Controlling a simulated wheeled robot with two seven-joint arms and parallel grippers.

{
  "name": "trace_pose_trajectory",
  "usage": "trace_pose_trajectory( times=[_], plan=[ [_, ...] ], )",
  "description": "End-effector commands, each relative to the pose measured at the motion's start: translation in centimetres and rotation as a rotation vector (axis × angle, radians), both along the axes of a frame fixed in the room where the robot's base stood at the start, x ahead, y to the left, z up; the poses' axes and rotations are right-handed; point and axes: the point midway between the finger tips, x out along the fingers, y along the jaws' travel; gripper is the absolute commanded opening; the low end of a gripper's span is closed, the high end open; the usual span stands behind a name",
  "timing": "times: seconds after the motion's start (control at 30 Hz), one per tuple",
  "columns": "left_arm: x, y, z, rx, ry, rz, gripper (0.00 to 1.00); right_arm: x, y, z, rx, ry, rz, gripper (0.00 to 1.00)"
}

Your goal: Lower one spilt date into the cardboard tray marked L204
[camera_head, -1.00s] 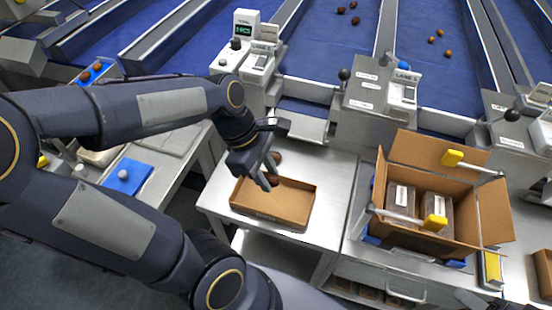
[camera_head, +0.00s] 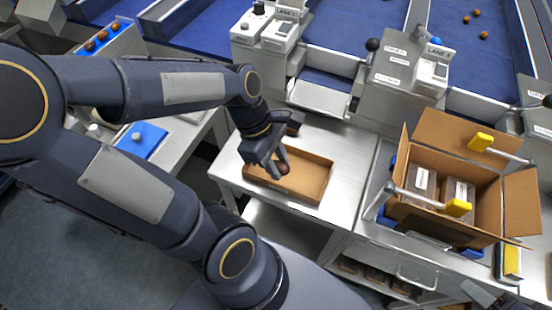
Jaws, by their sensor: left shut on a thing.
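The shallow cardboard tray (camera_head: 318,189) lies on the steel table in the middle of the view. Any marking on it is too small to read. My left gripper (camera_head: 281,166) comes in from the left and points down over the tray's left part. It is shut on a brown date (camera_head: 284,169), which shows at the fingertips. I cannot tell whether the date touches the tray floor. The bare right part of the tray floor shows no date. My arm and gripper hide the tray's far left corner. My right gripper is not in view.
An open cardboard box (camera_head: 485,179) with clear packs inside stands to the right. Grey lane stations (camera_head: 406,72) line the table's back edge, before blue lanes with a few dates. A blue pad (camera_head: 142,139) lies at left. Steel surface is free right of the tray.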

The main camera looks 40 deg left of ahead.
Motion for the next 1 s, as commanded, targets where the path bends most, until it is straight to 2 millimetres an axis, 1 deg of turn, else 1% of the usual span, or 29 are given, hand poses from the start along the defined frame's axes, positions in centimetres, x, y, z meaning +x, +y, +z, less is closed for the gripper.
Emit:
trace_pose_trajectory(
  times=[0.1, 0.57, 1.0],
  plan=[
    [0.1, -0.3, 0.1, 0.000, 0.001, 0.000, 0.22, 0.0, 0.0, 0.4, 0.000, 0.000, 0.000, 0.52],
    [0.1, -0.3, -0.1, 0.000, 0.001, 0.000, 0.22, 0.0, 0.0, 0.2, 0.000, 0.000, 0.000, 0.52],
    [0.1, -0.4, -2.1, 0.000, 0.002, 0.000, 0.22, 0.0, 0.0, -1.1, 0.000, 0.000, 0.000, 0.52]
  ],
)
